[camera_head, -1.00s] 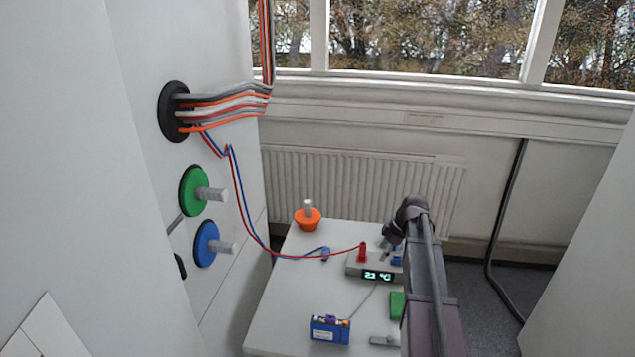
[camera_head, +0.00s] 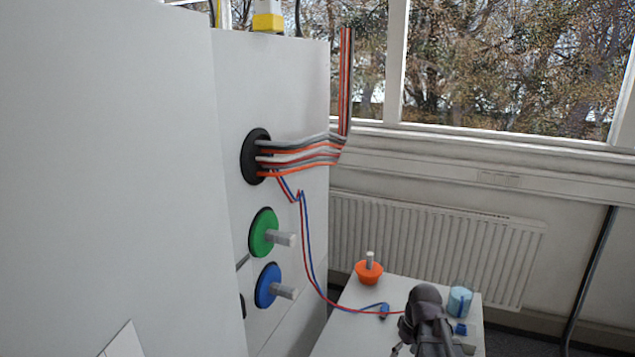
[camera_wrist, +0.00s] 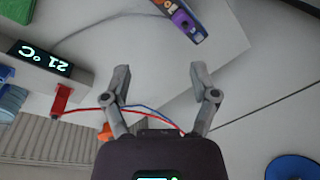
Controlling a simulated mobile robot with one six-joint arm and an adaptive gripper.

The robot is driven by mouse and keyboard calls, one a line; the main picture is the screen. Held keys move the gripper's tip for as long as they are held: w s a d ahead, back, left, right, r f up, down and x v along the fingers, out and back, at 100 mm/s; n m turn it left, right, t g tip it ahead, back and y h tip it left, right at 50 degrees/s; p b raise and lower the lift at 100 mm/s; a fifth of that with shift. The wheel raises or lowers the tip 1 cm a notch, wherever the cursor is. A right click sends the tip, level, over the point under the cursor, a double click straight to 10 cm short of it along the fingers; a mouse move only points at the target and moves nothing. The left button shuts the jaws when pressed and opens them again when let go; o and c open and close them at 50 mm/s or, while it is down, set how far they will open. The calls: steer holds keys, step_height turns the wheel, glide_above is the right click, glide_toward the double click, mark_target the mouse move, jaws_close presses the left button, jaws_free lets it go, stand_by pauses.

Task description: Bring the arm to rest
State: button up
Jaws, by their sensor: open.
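My gripper (camera_wrist: 160,75) is open and empty in the wrist view, its two grey fingers spread over the white table (camera_wrist: 120,22). The red and blue cables (camera_wrist: 85,111) pass across behind the fingers there. In the head view my arm's end shows at the bottom right, over the table (camera_head: 345,325); its fingertips are not clear there. A blue battery pack with a purple top (camera_wrist: 184,24) lies just beyond the right finger in the wrist view. A temperature display (camera_wrist: 40,57) with a red plug (camera_wrist: 61,98) stands to the left.
A white cabinet (camera_head: 225,200) with a green knob (camera_head: 263,233) and a blue knob (camera_head: 268,285) stands at the left. An orange holder (camera_head: 368,271) and a light-blue cylinder (camera_head: 459,301) stand on the table. A radiator (camera_head: 430,240) runs along the window wall.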

steer(key=s+a+m+h, duration=0.1)
steer(key=s+a+m, duration=0.3)
steer(key=s, duration=0.3)
steer(key=shift+a+m+h, duration=0.3)
steer(key=shift+a+m, duration=0.1)
steer(key=shift+a, duration=0.4)
